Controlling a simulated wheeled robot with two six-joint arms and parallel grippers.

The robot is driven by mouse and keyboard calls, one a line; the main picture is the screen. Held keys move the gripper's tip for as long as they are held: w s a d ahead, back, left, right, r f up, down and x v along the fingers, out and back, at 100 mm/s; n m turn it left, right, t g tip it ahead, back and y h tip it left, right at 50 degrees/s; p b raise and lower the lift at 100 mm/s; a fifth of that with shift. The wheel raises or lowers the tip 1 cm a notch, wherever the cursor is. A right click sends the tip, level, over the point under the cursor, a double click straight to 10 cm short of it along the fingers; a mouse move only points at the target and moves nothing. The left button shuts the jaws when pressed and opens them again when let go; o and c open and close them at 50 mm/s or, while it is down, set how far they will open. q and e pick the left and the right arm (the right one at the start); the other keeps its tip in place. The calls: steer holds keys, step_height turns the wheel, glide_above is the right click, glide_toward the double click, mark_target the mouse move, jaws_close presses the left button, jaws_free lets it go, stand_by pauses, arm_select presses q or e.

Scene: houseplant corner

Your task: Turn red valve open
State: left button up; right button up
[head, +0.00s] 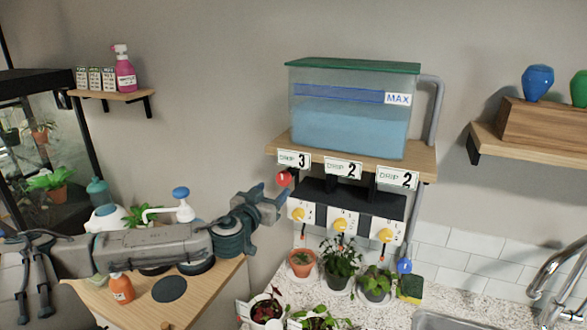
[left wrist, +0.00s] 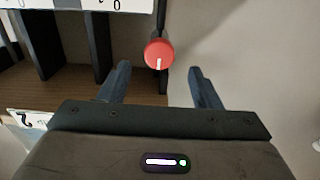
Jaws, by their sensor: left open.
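The red valve (head: 283,178) is a round knob under the left end of the tank shelf, below the drip 3 card. In the left wrist view the red valve (left wrist: 159,53) shows a white mark on its face, pointing toward the bottom of the picture. My left gripper (head: 284,186) is at the valve in the head view. In the left wrist view my left gripper (left wrist: 158,80) is open, its two fingers apart on either side of the knob's line, with the knob just beyond the tips. I cannot tell whether they touch.
The water tank (head: 350,125) stands on a wooden shelf (head: 270,148) above. Below are yellow dials (head: 339,225), a blue knob (head: 404,266) and potted plants (head: 302,262) on the counter. A small table (head: 205,290) with bottles is left.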

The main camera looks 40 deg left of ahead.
mark_target(282, 179)
arm_select(q)
steer(key=shift+w+a+r, duration=0.15)
steer(key=shift+w+r, duration=0.3)
steer(key=shift+w, duration=0.05)
arm_select(e)
steer(key=s+d, duration=0.2)
steer(key=s, duration=0.3)
arm_select(q)
steer(key=p+x, duration=0.2)
steer(key=x, duration=0.2)
steer(key=p+x, duration=0.2)
steer(key=x, duration=0.1)
steer(key=shift+w+a, duration=0.1)
steer(key=shift+w, duration=0.25)
steer(key=shift+w+a+f, duration=0.1)
steer(key=shift+w+f, duration=0.1)
steer(key=shift+w, duration=0.2)
steer(key=shift+c, duration=0.9)
steer(key=c, duration=0.8)
arm_select(e)
steer(key=r, duration=0.1)
steer(key=w+r, duration=0.1)
steer(key=r, duration=0.1)
steer(key=w+r, duration=0.1)
steer(key=shift+w+a+r, duration=0.15)
steer(key=shift+w+a, duration=0.05)
steer(key=shift+a, duration=0.15)
